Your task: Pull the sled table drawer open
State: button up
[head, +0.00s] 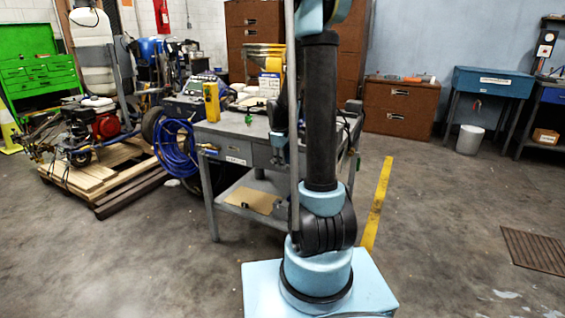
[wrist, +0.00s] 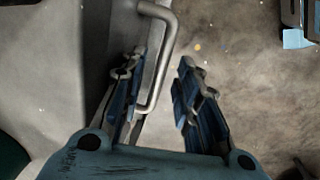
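The grey sled table (head: 232,128) stands left of centre in the head view, with a drawer front (head: 236,151) below its top. The drawer looks closed, but my arm hides part of it. In the wrist view a silver bent-bar handle (wrist: 163,62) sticks out from the grey surface at left. My gripper (wrist: 160,78) is open, with its two blue-padded fingers apart. The handle's bar lies between the fingers, nearer the left one; I cannot tell if they touch. In the head view my gripper is at the drawer front, mostly hidden behind my arm.
A yellow tool (head: 211,101) and other items stand on top. A lower shelf holds a tan sheet (head: 252,199).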

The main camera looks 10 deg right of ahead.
jog(key=shift+c, duration=0.2)
grip_shut()
